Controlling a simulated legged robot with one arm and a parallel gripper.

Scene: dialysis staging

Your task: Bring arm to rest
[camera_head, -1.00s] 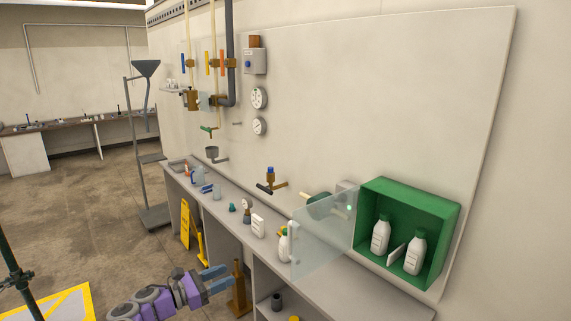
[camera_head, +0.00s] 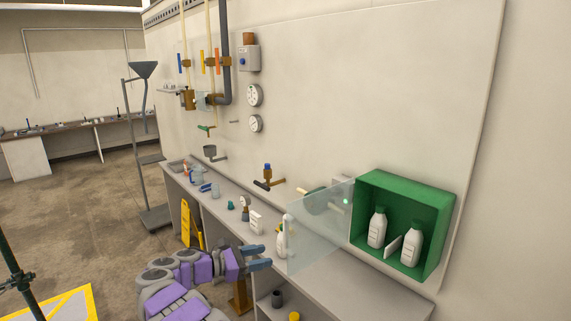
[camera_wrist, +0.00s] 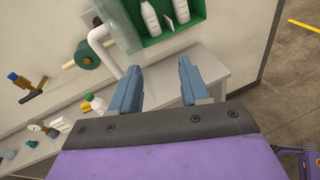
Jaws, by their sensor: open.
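My gripper (camera_head: 260,257) is in the lower middle of the head view, at the end of my purple and grey arm, in front of the counter's near edge. In the wrist view my gripper (camera_wrist: 160,88) has its two blue fingers apart with nothing between them. Beyond the fingers, the grey counter (camera_wrist: 215,78) and the lower part of the green wall box (camera_wrist: 180,40) show. My gripper looks clear of both.
The green box (camera_head: 437,270) holds white bottles, with a clear panel (camera_head: 318,225) open at its left. A spray bottle (camera_head: 282,240) stands on the counter (camera_head: 340,288) near my gripper. Valves and gauges line the wall. Open floor (camera_head: 85,215) lies left.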

